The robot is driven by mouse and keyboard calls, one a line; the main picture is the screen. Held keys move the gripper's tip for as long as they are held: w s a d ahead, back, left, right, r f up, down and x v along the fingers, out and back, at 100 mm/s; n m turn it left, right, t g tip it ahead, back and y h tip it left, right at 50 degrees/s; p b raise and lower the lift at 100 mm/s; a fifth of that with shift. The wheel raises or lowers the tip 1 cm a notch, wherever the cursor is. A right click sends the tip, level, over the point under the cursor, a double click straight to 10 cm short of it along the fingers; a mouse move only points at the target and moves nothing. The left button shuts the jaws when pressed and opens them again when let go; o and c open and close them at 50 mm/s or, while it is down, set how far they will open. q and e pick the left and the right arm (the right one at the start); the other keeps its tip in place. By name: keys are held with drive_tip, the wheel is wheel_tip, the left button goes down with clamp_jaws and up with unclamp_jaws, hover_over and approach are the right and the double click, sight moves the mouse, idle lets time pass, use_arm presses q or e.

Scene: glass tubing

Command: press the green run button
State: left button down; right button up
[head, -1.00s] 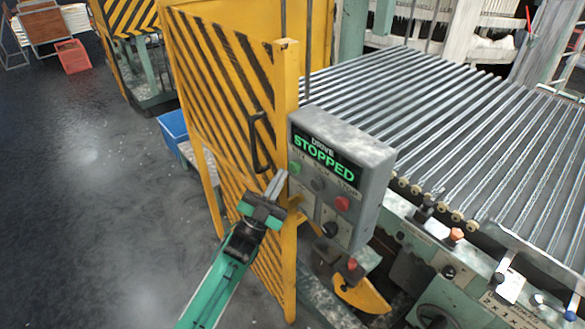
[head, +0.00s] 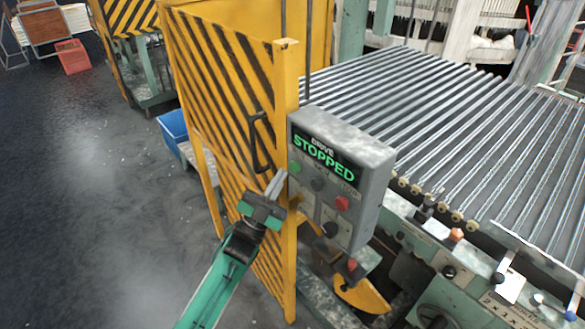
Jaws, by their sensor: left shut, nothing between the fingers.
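A grey control box (head: 371,205) stands beside the yellow post in the middle of the head view. Its screen (head: 324,158) reads "DRIVE STOPPED" in green letters. Below the screen are the green button (head: 295,167) at the left, a dark grey button (head: 318,184) in the middle and a red button (head: 342,203) at the right. My left gripper (head: 280,176) is shut and empty, its tips just below and left of the green button. I cannot tell whether they touch the box. My right gripper is not in view.
A yellow guard gate (head: 222,75) with black stripes, a dark handle (head: 256,143) and a yellow post (head: 287,110) stands just left of the box. A roller conveyor (head: 440,120) lies behind and right. Levers and knobs sit below it. The floor at left is open.

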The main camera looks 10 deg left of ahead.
use_arm(q)
drive_tip(key=shift+w+d, duration=0.1)
drive_tip(key=shift+w, duration=0.05)
drive_tip(key=shift+w+d, duration=0.15)
drive_tip(key=shift+w, duration=0.1)
